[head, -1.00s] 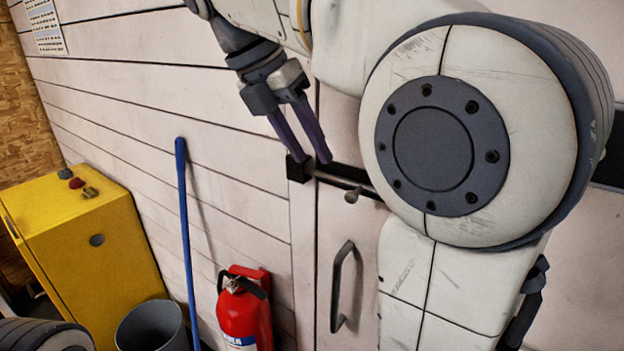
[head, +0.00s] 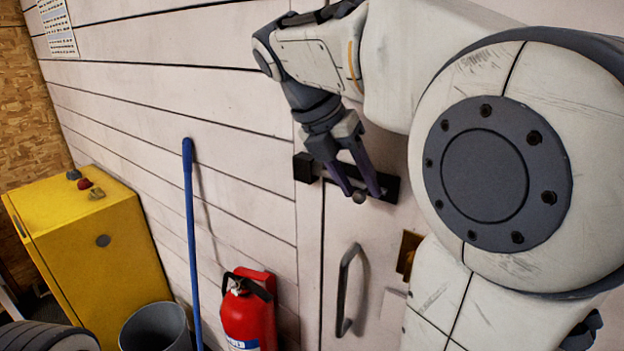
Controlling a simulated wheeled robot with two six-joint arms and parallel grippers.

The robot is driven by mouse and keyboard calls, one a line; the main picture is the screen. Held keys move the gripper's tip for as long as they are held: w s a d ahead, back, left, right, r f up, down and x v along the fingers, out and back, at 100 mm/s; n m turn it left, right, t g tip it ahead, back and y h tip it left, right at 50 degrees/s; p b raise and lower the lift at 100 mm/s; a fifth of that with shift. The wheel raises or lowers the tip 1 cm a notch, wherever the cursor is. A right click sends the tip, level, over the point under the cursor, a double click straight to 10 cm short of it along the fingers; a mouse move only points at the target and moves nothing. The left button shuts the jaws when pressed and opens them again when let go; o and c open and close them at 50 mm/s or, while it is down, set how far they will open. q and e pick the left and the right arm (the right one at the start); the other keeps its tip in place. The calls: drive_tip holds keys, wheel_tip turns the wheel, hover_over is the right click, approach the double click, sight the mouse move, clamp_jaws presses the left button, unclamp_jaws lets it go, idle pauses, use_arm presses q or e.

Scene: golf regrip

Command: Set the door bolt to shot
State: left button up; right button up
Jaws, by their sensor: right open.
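The door bolt (head: 391,186) is a dark fitting mounted across the upper left of the pale door. Its small round knob (head: 359,196) hangs low on the bar. A black keeper block (head: 304,167) sits on the wall to the left, beside the door's edge. My right gripper (head: 361,191) points down at the bolt with open fingers. The fingertips appear on either side of the knob; whether they touch it I cannot tell. The fingers hide part of the bar, so how far it reaches into the keeper is unclear. My left gripper is out of view.
A dark pull handle (head: 345,290) stands on the door below the bolt. A red fire extinguisher (head: 248,318), a blue pole (head: 189,230), a grey bin (head: 155,328) and a yellow cabinet (head: 75,225) line the wall to the left. A brown plate (head: 407,253) is on the door.

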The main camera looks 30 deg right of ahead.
clamp_jaws()
drive_tip(key=shift+a+f, duration=0.1)
drive_tip(key=shift+f, duration=0.05)
idle(1.3)
